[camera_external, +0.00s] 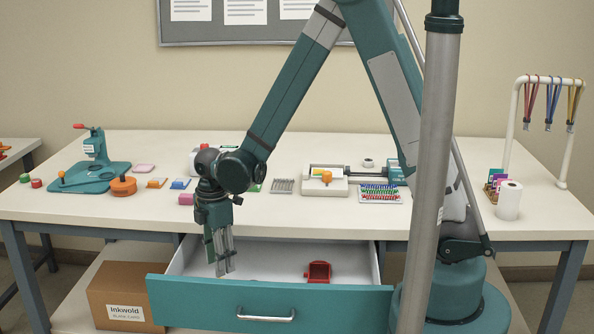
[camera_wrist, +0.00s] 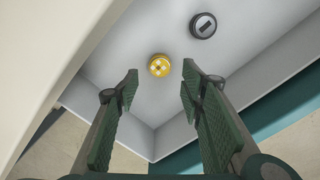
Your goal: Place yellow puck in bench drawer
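A round yellow puck (camera_wrist: 159,65) with pale marks on top lies on the white floor of the open bench drawer (camera_wrist: 110,45), as the wrist view shows. In the external view the teal-fronted drawer (camera_external: 190,298) is pulled out below the bench top, and the puck cannot be made out. My gripper (camera_external: 224,270) points down into the left part of the drawer. In the wrist view my gripper (camera_wrist: 159,80) has its two fingers apart with nothing between them; the puck shows beyond the fingertips.
A dark grey round object (camera_wrist: 203,25) lies near the puck. A red item (camera_external: 318,271) sits in the drawer's right part. The bench top (camera_external: 330,216) holds a teal press (camera_external: 95,165), an orange round container (camera_external: 123,186) and a paper roll (camera_external: 509,200). A cardboard box (camera_external: 122,290) stands below.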

